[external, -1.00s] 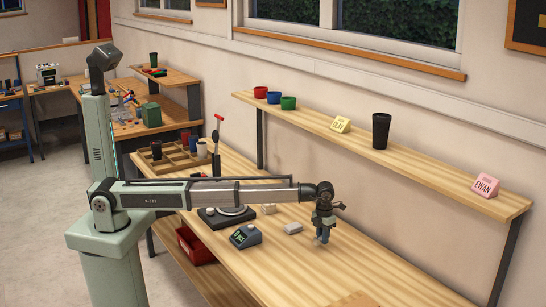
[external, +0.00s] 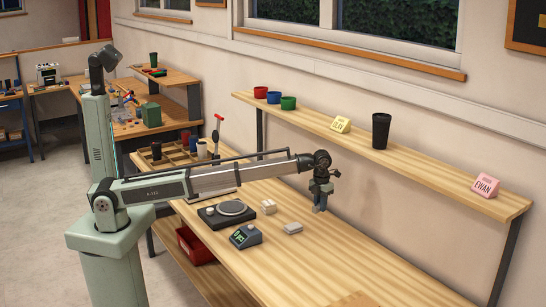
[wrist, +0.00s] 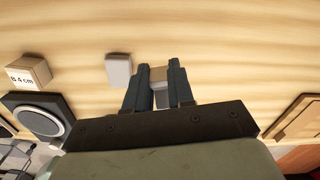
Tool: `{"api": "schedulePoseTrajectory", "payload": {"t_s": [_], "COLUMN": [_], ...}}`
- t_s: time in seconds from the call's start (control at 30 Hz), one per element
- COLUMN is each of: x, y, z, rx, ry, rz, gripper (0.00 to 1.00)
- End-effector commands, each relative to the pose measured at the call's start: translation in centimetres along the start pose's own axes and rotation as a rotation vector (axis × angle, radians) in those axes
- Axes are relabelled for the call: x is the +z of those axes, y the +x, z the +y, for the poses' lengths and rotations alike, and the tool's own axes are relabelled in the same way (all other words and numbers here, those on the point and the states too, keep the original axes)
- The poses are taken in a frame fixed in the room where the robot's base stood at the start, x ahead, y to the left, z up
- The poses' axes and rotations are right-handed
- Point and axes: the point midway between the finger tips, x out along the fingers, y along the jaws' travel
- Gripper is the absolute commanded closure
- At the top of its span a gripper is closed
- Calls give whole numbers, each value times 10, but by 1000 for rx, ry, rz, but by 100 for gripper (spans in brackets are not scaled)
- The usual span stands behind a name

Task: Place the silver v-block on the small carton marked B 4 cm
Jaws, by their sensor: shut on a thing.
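The small carton marked B 4 cm (wrist: 28,76) stands on the bench beside the round plate; its label reads in the wrist view. In the external view the carton (external: 268,206) is left of my gripper. My gripper (external: 320,206) is above the bench, pointing down, apart from the carton. In the wrist view its fingers (wrist: 160,80) are shut on a small block, grey below with a tan-looking upper face. It appears to be the silver v-block (wrist: 161,98), mostly hidden between the fingers.
A pale grey block (external: 292,228) lies between gripper and carton, and a display unit (external: 245,236) stands nearby. The round-plate device (external: 228,211) is beside the carton. A wall shelf (external: 350,150) runs behind the arm. The bench's near right is mostly clear.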

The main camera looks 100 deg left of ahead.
Motion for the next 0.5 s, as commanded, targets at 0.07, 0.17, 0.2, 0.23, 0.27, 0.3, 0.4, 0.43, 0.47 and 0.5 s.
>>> {"api": "schedulePoseTrajectory", "payload": {"t_s": [0.07, 0.17, 0.2, 0.23, 0.27, 0.3, 0.4, 0.43, 0.47, 0.5], "x": [21, 39, 45, 50, 54, 59, 67, 69, 70, 71], "y": [-6, -13, -16, -17, -19, -22, -28, -30, -32, -34], "z": [30, 67, 82, 94, 105, 121, 159, 171, 183, 198], "rx": [-1, 0, 0, 1, 1, 1, 1, 1, 1, 1], "ry": [-41, -89, -107, -121, -134, -153, -197, -211, -223, -240], "rz": [-2, -3, -3, -3, -3, -3, -5, -6, -6, -6], "gripper": [100, 100, 100, 100, 100, 100, 100, 100, 100, 100]}}
